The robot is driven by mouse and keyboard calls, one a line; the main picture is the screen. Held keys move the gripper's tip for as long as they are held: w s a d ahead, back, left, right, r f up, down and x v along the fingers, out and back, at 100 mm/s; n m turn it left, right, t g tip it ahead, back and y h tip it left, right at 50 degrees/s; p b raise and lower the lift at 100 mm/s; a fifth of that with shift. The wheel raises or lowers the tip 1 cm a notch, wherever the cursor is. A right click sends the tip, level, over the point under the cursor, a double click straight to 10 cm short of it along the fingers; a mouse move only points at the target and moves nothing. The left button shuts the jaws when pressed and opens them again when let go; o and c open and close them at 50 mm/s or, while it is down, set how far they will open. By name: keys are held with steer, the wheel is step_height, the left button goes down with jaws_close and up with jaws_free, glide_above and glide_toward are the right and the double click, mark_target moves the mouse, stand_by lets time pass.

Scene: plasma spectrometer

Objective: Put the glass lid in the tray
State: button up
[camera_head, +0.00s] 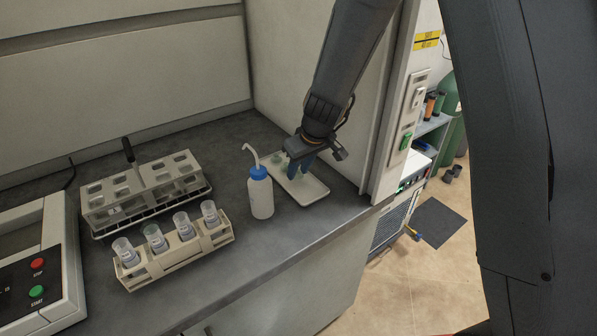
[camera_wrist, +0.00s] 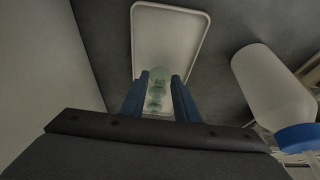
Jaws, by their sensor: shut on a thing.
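The white tray (camera_head: 312,190) lies on the dark bench near its right end. It also shows below my fingers in the wrist view (camera_wrist: 170,35). My gripper (camera_head: 302,172) points down over the tray, with its blue fingers shut on the glass lid. In the wrist view the clear, greenish glass lid (camera_wrist: 157,88) shows between the two fingertips (camera_wrist: 160,80). I cannot tell whether the lid touches the tray. A small pale greenish piece (camera_head: 278,158) shows at the tray's far left end; I cannot tell what it is.
A wash bottle with a blue cap (camera_head: 261,195) stands close to the tray's left side. A cabinet wall (camera_head: 345,110) rises right behind the tray.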

steer(key=shift+f, duration=0.45)
steer(key=shift+f, duration=0.15)
steer(key=o, duration=1)
steer(key=shift+r, duration=0.25)
steer(key=b+v, duration=0.1)
steer(key=v, duration=1.1)
steer(key=s+d+f+m+g+h, duration=0.1)
steer(key=s+d+f+m, duration=0.1)
steer(key=s+d, duration=0.5)
steer(key=s+d+f+m+g+h, duration=0.1)
steer(key=s+d+f+m, duration=0.1)
steer(key=s+d+m, duration=0.2)
steer(key=s+d, duration=0.3)
steer(key=s, duration=0.5)
steer(key=shift+s+d+f+m+h, duration=0.2)
steer(key=shift+d+f+m+h, duration=0.1)
steer(key=shift+d+f+m, duration=0.1)
